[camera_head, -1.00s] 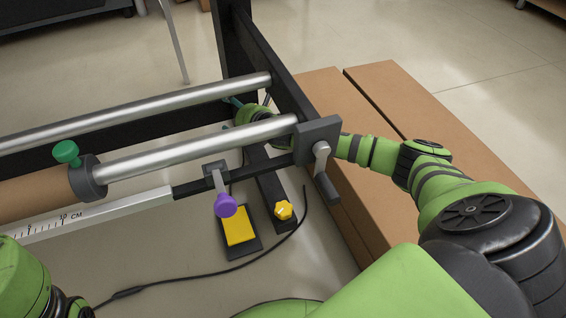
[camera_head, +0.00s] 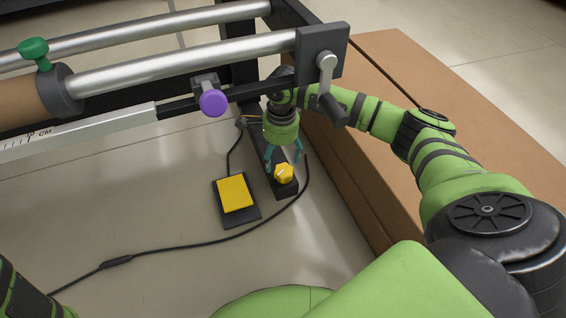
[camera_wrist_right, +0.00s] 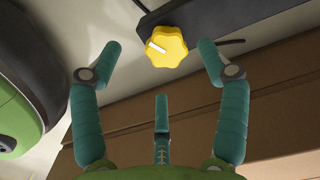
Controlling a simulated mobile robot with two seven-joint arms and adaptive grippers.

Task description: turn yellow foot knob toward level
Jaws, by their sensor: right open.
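The yellow foot knob (camera_head: 284,173) sits at the near end of the dark foot bar (camera_head: 270,160), low near the floor. It is lobed and carries a white line, seen pointing to the left and slightly up in the right wrist view (camera_wrist_right: 167,47). My right gripper (camera_head: 283,156) is open just above and behind the knob in the head view. In the right wrist view its teal fingers (camera_wrist_right: 160,58) spread to either side, with the knob ahead between their tips and nothing held. My left gripper is not in view; only part of my left arm shows at lower left.
A yellow-topped pedal (camera_head: 235,194) lies left of the knob, with a black cable (camera_head: 200,246) across the floor. The crank handle (camera_head: 329,85), purple knob (camera_head: 213,102) and metal rollers (camera_head: 180,65) stand above. Cardboard boxes (camera_head: 365,75) line the right side.

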